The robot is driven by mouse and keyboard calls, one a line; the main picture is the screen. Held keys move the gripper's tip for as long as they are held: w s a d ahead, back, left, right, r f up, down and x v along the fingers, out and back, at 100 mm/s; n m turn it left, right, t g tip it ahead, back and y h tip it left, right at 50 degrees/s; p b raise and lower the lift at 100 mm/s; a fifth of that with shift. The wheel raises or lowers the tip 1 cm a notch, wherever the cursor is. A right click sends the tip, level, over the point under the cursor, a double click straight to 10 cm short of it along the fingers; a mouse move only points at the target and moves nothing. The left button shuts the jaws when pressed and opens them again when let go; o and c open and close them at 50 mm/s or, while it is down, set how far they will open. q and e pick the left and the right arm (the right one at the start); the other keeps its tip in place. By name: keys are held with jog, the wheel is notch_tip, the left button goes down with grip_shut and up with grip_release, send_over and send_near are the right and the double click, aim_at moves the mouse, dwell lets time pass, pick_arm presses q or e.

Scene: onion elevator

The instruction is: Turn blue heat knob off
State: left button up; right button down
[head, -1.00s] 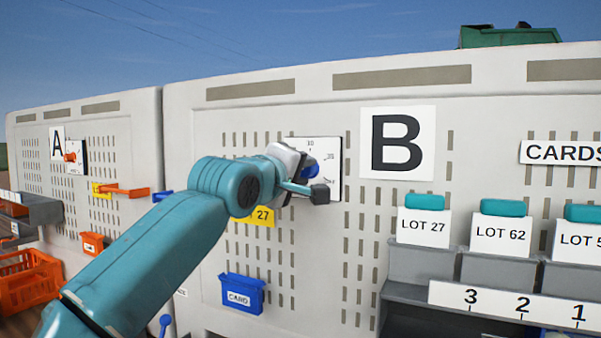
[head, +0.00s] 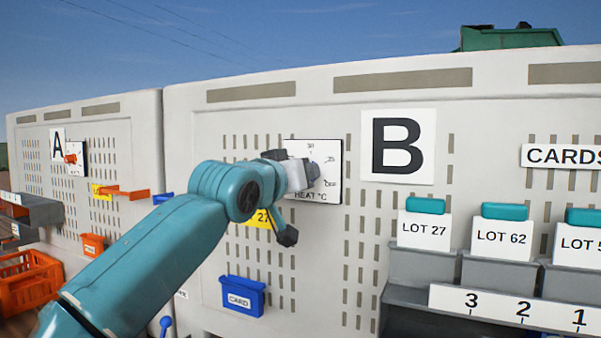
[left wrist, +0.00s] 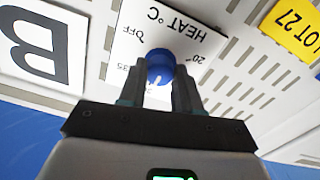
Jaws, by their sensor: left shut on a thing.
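The blue heat knob (left wrist: 160,66) sits on a white dial plate (left wrist: 190,42) marked HEAT °C, with OFF and several numbers around it. In the left wrist view the plate appears upside down. My left gripper (left wrist: 159,92) is shut on the knob, one finger on each side. In the head view my left gripper (head: 315,172) is at the dial plate (head: 328,190) and hides the knob. The white pointer mark on the knob shows between the fingers, but its exact setting is hard to read. My right gripper is not in view.
The panel carries a large B sign (head: 397,146) right of the dial, a yellow tag (head: 257,217) below left and a blue card box (head: 243,296) lower down. Lot bins (head: 420,262) stand at right. A second panel with an orange knob (head: 70,158) is at left.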

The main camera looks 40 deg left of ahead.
pick_arm(q)
jog(key=m+p, duration=0.1)
jog(key=m, duration=0.6)
jog(key=m+p, duration=0.1)
jog(key=m, duration=0.7)
jog(key=m+p, duration=0.2)
jog(key=m, duration=0.6)
jog(key=shift+r, duration=0.3)
jog(key=shift+a+m, duration=0.1)
jog(key=shift+m, duration=0.2)
jog(key=o, duration=0.8)
jog(key=shift+c, duration=0.2)
jog(key=o, duration=0.3)
jog(key=shift+w+f, duration=0.1)
jog(key=shift+f, duration=0.1)
